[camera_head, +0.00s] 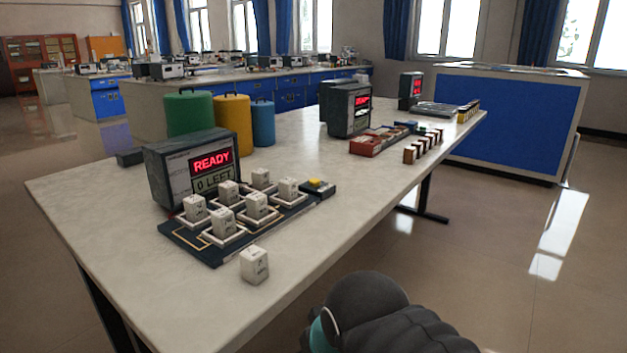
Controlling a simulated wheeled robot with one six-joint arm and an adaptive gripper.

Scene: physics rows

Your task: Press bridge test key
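A dark board (187,245) lies near the front of the long pale table. Several white labelled blocks (255,206) stand upright on its pale square seats. At the board's right end is a small black box with a yellow key (318,184) on top. I take this as the bridge test key; its label is too small to read. Behind the board, a grey display unit (165,180) shows "READY" in red and "0 LEFT" below. A dark part of my arm shows at the bottom centre, apart from the board and key. My gripper's fingers are not visible.
One loose white block (254,265) stands on the table (110,215) in front of the board. Green (190,112), yellow (232,125) and blue (263,123) canisters stand behind. Another display (350,108) and a red tray (370,144) are farther right. The table's near right edge is clear.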

